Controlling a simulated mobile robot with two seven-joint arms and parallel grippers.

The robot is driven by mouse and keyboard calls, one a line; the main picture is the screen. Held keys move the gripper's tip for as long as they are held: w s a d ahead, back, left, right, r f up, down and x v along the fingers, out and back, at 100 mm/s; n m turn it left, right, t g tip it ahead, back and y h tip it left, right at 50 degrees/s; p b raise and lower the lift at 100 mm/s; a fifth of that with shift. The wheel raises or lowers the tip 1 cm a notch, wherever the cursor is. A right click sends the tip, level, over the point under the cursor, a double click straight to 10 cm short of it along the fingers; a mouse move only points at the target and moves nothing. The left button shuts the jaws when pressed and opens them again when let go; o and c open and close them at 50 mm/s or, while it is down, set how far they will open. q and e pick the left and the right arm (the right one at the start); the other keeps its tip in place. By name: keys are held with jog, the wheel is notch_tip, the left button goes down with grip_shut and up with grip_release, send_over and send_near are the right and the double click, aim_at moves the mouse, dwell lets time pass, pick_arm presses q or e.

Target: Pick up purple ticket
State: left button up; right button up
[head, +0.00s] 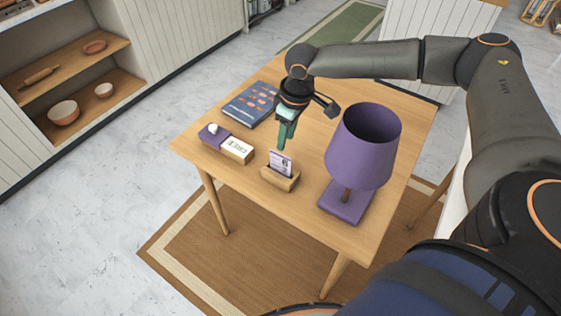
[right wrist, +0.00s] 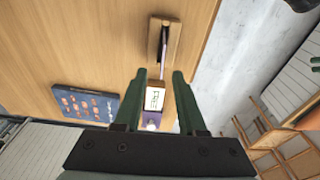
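The purple ticket (head: 281,162), a white and purple card, stands upright in a small wooden holder (head: 279,180) on the table (head: 330,232). In the right wrist view the ticket (right wrist: 163,45) shows nearly edge-on in the holder (right wrist: 174,42), beyond the fingertips. My right gripper (head: 284,146) has green fingers pointing down, just above and behind the ticket in the head view. In the right wrist view its fingers (right wrist: 160,75) are apart with nothing held between them. My left gripper is in neither view.
A purple lamp (head: 363,150) stands right of the holder. A purple and wooden box with a white label (head: 237,146) sits to its left. A blue book (head: 250,104) lies behind. Bare tabletop lies in front. Shelves (head: 60,75) with bowls are at the far left.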

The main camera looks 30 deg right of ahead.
aim_at(281, 155)
jog(key=f, duration=0.5)
jog(key=w+a+f, duration=0.1)
jog(key=f, duration=0.1)
jog(key=shift+f, duration=0.3)
grip_shut()
dwell(0.4)
